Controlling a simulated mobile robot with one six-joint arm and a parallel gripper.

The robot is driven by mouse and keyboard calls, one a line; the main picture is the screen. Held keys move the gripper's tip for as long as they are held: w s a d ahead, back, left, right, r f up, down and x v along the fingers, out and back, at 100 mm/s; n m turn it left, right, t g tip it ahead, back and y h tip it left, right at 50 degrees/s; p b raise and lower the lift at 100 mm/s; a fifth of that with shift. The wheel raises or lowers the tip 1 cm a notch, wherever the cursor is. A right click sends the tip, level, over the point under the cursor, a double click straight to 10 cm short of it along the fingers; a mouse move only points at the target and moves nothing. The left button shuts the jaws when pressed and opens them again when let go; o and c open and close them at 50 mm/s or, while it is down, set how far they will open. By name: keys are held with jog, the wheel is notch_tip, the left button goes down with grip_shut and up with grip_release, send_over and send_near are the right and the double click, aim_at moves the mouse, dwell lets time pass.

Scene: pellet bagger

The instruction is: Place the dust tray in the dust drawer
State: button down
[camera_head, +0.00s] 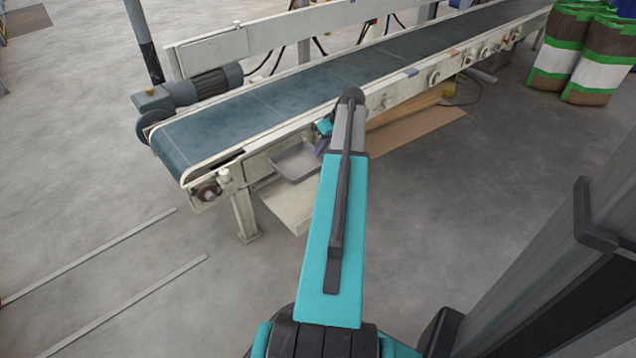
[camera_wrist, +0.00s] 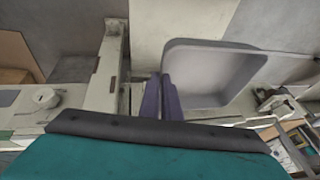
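The dust tray (camera_head: 296,161) is a shallow grey tray, open at the top, beside the conveyor's near side in the head view. It also shows large in the wrist view (camera_wrist: 208,75). My gripper (camera_wrist: 162,80) has two purple fingers, one on each side of the tray's left wall, and appears shut on that wall. In the head view the gripper (camera_head: 322,146) is partly hidden by my arm. The dust drawer (camera_head: 292,212) looks like the pale beige box pulled out low under the conveyor. The tray appears above its back part; I cannot tell the height between them.
A brown cardboard sheet (camera_head: 415,130) lies right of my arm. Stacked pellet bags (camera_head: 600,70) stand at far right. The front-left floor is mostly clear.

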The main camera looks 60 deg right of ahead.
notch_tip(320, 180, down, 9)
jog(key=b, duration=0.3)
jog(key=shift+f, duration=0.1)
jog(key=shift+f+b, duration=1.1)
jog(key=shift+f, duration=1.45)
jog(key=shift+f, duration=0.15)
jog(key=c, duration=2)
grip_release()
jog(key=p+v, duration=0.5)
jog(key=v, duration=0.7)
jog(key=shift+w, duration=0.1)
